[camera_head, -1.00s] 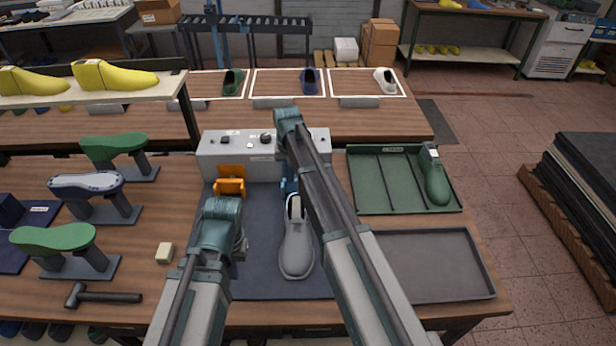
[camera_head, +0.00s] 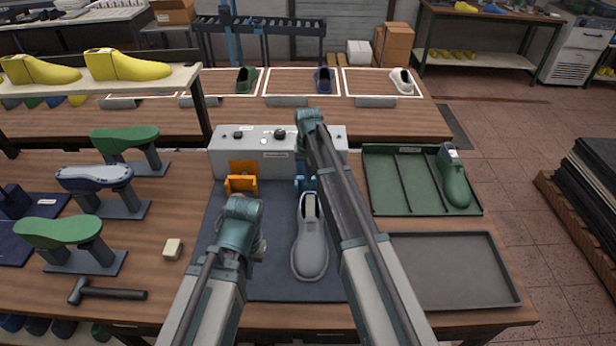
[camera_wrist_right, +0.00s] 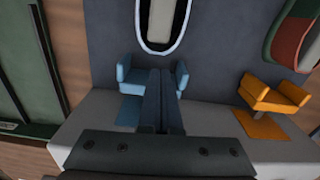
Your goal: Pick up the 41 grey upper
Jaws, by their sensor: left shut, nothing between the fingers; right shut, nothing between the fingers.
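A grey upper (camera_head: 310,252) lies on the dark mat (camera_head: 275,283), its toe toward me and its white-rimmed opening toward the control box. Its opening also shows in the right wrist view (camera_wrist_right: 163,22). No size number is readable on it. My right gripper (camera_wrist_right: 160,75) is shut and empty, beyond the opening end, between the blue clamp's jaws (camera_wrist_right: 128,75) in the picture; I cannot tell if they touch. In the head view its fingers are hidden behind my arm. My left gripper (camera_head: 258,246) is shut, left of the upper and mostly hidden by its wrist.
A control box (camera_head: 240,160) stands behind the mat, with an orange clamp (camera_head: 242,182). Another upper (camera_wrist_right: 296,35), partly cut off, lies beside the grey one. Right are a green rack (camera_head: 395,205) and an empty grey tray (camera_head: 450,298). Shoe forms and a hammer (camera_head: 105,292) are left.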

